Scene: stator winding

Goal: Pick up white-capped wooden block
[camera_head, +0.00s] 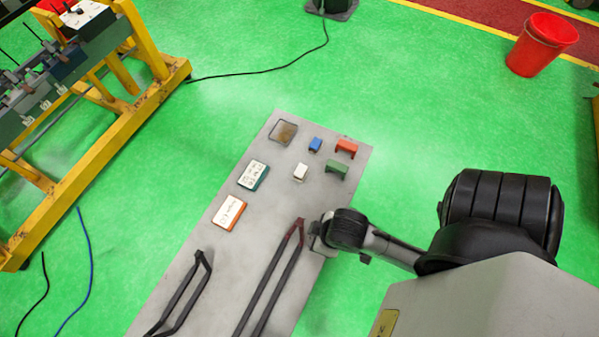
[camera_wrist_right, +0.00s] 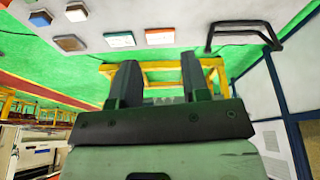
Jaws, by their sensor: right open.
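The white-capped block (camera_head: 300,172) stands on the grey table (camera_head: 205,250) in the head view, between the green block and the white-and-green box. It also seems to show at the top of the right wrist view as a white top with a brown side (camera_wrist_right: 75,13). My right gripper (camera_wrist_right: 158,78) is open with nothing between its fingers. In the head view my right arm ends at the table's right edge, nearer than the block and apart from it; its fingers are not clear there. My left gripper is not in view.
A blue block (camera_head: 315,144), a red block (camera_head: 346,148) and a green block (camera_head: 337,168) stand near the white-capped one. A square tray (camera_head: 284,131), a green-edged box (camera_head: 253,176) and an orange-edged box (camera_head: 229,211) lie left. Dark handle frames (camera_head: 272,280) occupy the near end.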

